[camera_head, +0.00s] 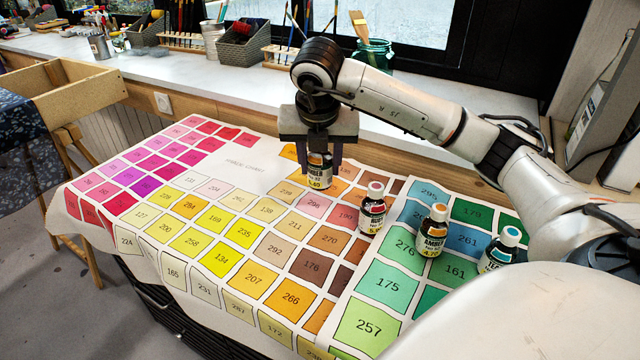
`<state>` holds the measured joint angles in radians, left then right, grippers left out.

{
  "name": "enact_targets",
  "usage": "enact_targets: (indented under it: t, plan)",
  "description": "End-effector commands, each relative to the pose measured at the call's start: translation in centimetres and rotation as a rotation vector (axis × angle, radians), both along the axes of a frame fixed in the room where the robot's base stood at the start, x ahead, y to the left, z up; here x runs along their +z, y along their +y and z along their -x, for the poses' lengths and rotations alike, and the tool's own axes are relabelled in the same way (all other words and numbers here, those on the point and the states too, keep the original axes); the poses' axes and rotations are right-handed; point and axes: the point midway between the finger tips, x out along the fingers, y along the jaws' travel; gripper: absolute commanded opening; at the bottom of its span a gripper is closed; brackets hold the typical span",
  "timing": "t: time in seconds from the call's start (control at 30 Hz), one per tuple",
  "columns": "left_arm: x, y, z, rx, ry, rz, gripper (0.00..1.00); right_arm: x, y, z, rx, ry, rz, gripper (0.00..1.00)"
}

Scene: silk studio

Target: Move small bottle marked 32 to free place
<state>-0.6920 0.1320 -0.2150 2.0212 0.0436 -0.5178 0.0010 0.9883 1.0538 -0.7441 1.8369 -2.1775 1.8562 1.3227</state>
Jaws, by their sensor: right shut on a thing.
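My right gripper (319,158) is at the far middle of the colour chart cloth (240,166), pointing down. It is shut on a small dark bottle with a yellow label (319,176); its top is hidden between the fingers. The small print is too small for me to confirm a 32. I cannot tell whether the bottle touches the cloth. Three other small bottles stand upright to the right: one with a pink cap (372,208), one with a yellow-orange cap (434,230) and one with a blue cap (499,250). My left gripper is not in view.
The cloth has numbered coloured squares, with its left and front squares bare. A pale work counter (230,85) behind carries brushes, baskets and a green glass jar (371,56). A wooden frame (75,90) stands left. My right arm covers the right side.

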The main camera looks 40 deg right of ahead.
Motion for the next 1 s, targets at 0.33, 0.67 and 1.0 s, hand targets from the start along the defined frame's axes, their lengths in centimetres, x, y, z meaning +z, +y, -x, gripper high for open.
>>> enact_targets:
  t: [0.33,0.67,1.0]
  plan:
    - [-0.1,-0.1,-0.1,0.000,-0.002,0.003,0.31,-4.0,0.0,0.0,0.003,0.000,0.000,0.14]
    - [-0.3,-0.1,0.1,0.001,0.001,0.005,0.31,-6.9,0.0,0.0,0.003,-0.003,-0.001,0.14]
    - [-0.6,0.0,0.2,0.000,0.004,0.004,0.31,-7.0,0.0,0.0,0.005,-0.001,-0.001,0.57]
